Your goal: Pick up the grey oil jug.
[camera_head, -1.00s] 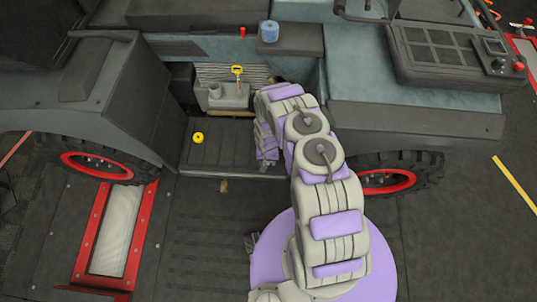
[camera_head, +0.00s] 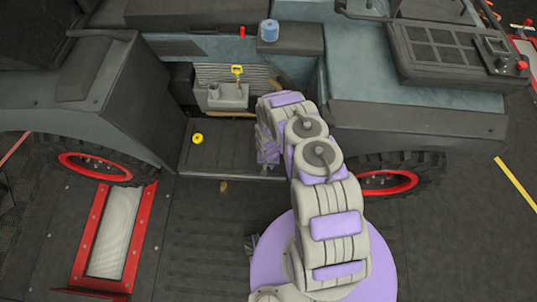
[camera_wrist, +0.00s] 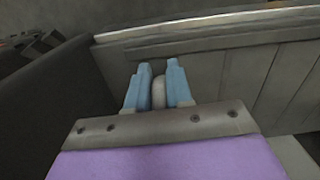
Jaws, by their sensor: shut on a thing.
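In the wrist view my gripper (camera_wrist: 159,72) has its two blue fingers closed on a narrow, rounded light grey piece, which looks like part of the grey oil jug (camera_wrist: 159,93). The rest of the jug is hidden below the fingers and the gripper's body. In the head view my folded arm covers the right side of the vehicle's open bay, and I cannot make out the fingers or the held piece there.
The bay has a dark step (camera_head: 225,148) with a yellow round item (camera_head: 197,138) on it. A grey block (camera_head: 229,96) with a yellow-topped handle (camera_head: 237,70) stands behind. A blue roll (camera_head: 269,31) sits above. A ribbed panel (camera_wrist: 215,65) is close ahead of my gripper.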

